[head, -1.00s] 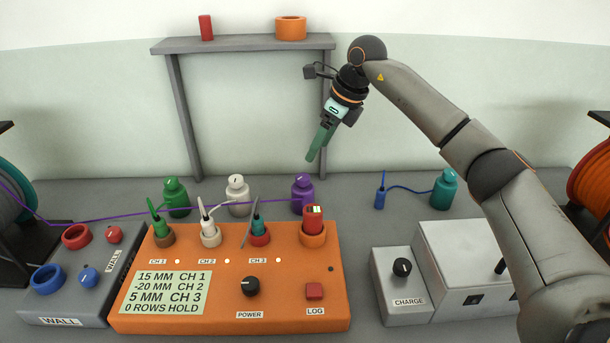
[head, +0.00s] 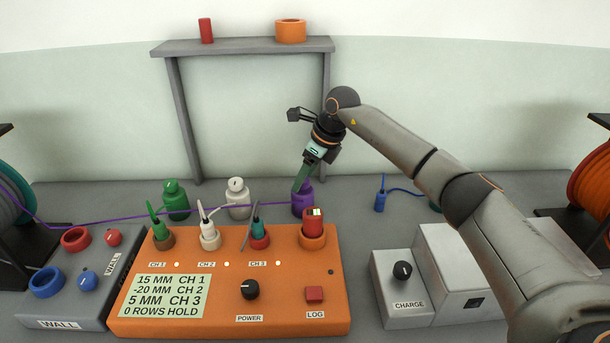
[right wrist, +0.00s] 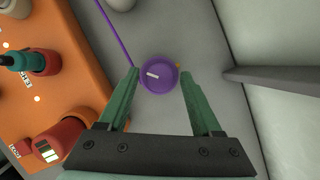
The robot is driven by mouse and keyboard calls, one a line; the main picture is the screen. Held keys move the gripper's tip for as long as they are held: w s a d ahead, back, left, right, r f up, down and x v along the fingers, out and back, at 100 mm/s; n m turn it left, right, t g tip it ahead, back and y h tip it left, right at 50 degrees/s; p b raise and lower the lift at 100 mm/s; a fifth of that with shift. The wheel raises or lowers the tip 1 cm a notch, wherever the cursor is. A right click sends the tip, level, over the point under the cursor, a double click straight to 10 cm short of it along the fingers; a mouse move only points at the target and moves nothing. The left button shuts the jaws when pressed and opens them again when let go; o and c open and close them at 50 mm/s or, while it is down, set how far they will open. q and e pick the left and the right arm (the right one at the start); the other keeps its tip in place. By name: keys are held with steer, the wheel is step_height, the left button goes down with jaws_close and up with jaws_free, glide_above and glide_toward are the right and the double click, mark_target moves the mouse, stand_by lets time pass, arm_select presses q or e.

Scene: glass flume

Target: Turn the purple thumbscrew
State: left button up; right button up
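The purple thumbscrew (right wrist: 158,75) shows in the right wrist view as a round purple cap with a white mark, on top of a purple bottle-shaped body (head: 302,205) behind the orange box. My right gripper (right wrist: 157,80) is open, with one green finger on each side of the thumbscrew in that view. In the head view the fingers (head: 301,184) come down over the top of the purple body and hide the thumbscrew. I cannot tell whether they touch it. My left gripper is not in view.
A purple line (head: 110,220) runs left from the purple body. White (head: 237,200) and green (head: 174,203) bottles stand to its left. The orange box (head: 200,310) with a red plug (head: 313,217) is in front. A grey post (right wrist: 265,75) stands close by.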

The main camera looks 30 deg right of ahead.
jaws_close()
steer(key=shift+r+m+p, duration=0.2)
steer(key=shift+m+p, duration=0.2)
steer(key=shift+p, duration=0.15)
steer(key=shift+m+h, duration=0.3)
steer(key=shift+m, duration=0.1)
steer(key=shift+f+m+p, duration=0.1)
steer(key=shift+m+p, duration=0.2)
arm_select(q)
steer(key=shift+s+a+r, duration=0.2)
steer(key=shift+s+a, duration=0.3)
arm_select(e)
steer(key=shift+c, duration=0.3)
jaws_free()
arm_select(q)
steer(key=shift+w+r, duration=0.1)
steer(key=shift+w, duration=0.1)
arm_select(e)
steer(key=shift+o, duration=1.1)
